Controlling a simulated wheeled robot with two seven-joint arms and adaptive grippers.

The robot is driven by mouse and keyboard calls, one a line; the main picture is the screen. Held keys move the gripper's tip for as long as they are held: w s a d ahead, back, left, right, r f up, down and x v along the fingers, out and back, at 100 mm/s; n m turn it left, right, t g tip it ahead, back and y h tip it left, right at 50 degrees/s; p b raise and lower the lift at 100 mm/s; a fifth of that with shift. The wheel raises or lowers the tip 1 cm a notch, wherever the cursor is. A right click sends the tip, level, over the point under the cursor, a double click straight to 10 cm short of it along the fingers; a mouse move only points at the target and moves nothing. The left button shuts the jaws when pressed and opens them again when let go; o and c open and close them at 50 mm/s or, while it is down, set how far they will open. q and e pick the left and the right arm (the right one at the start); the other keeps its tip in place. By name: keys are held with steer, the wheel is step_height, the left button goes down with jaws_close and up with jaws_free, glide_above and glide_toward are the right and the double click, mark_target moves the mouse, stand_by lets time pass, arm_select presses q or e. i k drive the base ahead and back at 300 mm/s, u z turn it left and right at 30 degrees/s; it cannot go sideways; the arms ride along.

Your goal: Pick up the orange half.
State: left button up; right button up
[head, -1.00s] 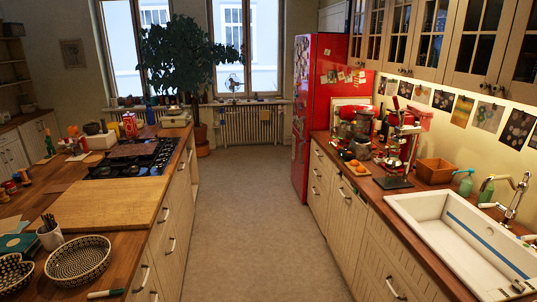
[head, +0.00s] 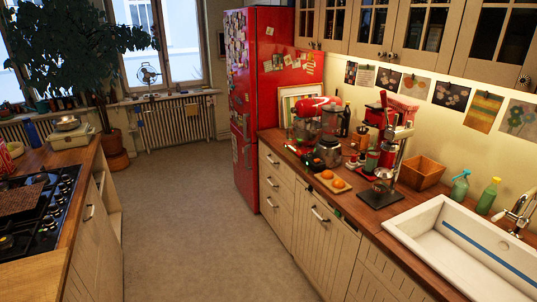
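Two small orange pieces lie close together on a small light board (head: 349,187) on the right-hand counter, near its front edge. The farther orange piece (head: 327,174) and the nearer orange piece (head: 338,183) are too small to tell for sure which is a cut half. Neither of my grippers shows in the head view.
A glass jar appliance (head: 328,150) and a red mixer (head: 312,106) stand behind the board. A wooden box (head: 421,172), green bottles (head: 488,196) and a white sink (head: 470,245) are to the right. The floor (head: 195,220) between the counters is clear.

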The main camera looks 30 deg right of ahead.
mark_target(338, 183)
steer(key=z, duration=0.45)
steer(key=i, duration=1.95)
steer(key=z, duration=0.65)
